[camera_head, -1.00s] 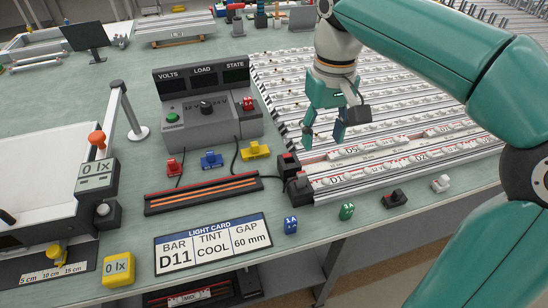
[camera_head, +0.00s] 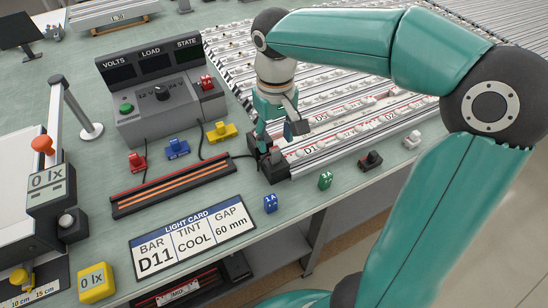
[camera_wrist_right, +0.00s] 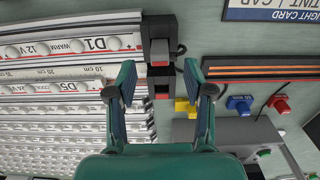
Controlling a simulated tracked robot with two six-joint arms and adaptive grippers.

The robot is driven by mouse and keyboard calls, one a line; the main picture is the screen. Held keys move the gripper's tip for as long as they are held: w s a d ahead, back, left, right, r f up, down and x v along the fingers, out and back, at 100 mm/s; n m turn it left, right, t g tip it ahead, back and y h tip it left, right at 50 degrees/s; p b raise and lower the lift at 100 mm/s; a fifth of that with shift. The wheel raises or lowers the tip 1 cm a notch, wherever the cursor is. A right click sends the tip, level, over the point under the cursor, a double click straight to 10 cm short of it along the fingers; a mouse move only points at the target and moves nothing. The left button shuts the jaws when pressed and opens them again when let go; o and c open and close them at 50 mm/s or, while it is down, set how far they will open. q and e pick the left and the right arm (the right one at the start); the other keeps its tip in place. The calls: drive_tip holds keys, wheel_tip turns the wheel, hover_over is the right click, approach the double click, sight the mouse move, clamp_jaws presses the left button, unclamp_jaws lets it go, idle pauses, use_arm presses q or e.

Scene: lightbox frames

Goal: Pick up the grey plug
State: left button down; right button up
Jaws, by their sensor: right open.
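The grey plug (camera_wrist_right: 160,52) sits in a black socket block at the end of the D1 light bar (camera_wrist_right: 70,48). In the head view the plug (camera_head: 277,155) shows small on the block (camera_head: 273,172), partly hidden by my gripper. My right gripper (camera_wrist_right: 163,86) is open and empty, its fingers pointing towards the blocks. In the wrist view the plug lies beyond the fingertips, roughly midway between them sideways. In the head view the right gripper (camera_head: 270,138) is just above the blocks. My left gripper is not in view.
A control box (camera_head: 160,100) and a black rail with orange strips (camera_head: 185,188) stand left of the blocks. Blue (camera_head: 270,203), green (camera_head: 325,180), black (camera_head: 370,159) and white (camera_head: 412,139) small parts line the front edge. Light bars fill the right.

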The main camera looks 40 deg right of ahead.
sight(274, 148)
drive_tip(key=shift+f, duration=2.7)
drive_tip(key=shift+c, duration=0.2)
drive_tip(key=shift+w, duration=0.1)
clamp_jaws()
